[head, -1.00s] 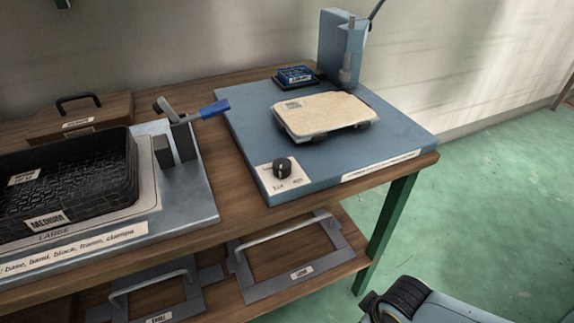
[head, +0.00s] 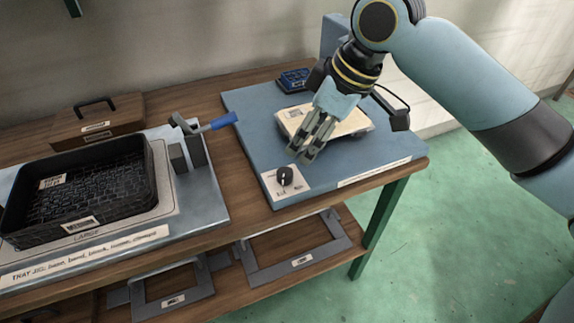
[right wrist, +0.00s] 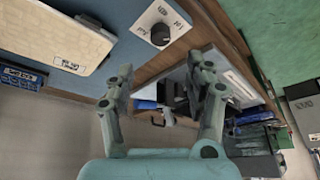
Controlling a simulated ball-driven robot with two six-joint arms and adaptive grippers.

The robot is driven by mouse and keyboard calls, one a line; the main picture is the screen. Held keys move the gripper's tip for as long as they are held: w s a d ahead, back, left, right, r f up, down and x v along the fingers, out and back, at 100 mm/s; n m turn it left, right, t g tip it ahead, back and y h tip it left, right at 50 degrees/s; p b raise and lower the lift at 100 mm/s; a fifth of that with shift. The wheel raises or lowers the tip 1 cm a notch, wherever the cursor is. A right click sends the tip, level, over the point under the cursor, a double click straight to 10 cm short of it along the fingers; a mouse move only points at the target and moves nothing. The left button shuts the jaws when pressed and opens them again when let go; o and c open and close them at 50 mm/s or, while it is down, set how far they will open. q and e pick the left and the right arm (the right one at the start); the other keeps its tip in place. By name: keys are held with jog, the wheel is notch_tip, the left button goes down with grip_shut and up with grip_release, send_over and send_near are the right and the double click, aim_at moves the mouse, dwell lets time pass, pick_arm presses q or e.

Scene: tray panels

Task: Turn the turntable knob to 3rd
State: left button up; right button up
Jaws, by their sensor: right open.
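The black turntable knob (head: 285,175) sits on a white label plate at the near left corner of the blue base plate (head: 245,112). It also shows in the right wrist view (right wrist: 160,34), on its white plate. The turntable (head: 352,122) carries a cream panel, partly hidden behind my right gripper. My right gripper (head: 300,157) is open and empty, pointing down just above and behind the knob, apart from it. In the right wrist view its two fingers (right wrist: 160,84) are spread with nothing between them. My left gripper is not in view.
A black tray (head: 150,195) sits on a jig at the left, with a blue-handled clamp (head: 222,121) beside the base plate. A small blue box (head: 294,78) stands at the back. Metal frames (head: 300,262) lie on the lower shelf.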

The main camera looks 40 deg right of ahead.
aim_at(285, 172)
jog(key=b+x, duration=0.1)
jog(key=x, duration=0.9)
jog(key=shift+f+b, duration=0.3)
jog(key=shift+b, duration=0.1)
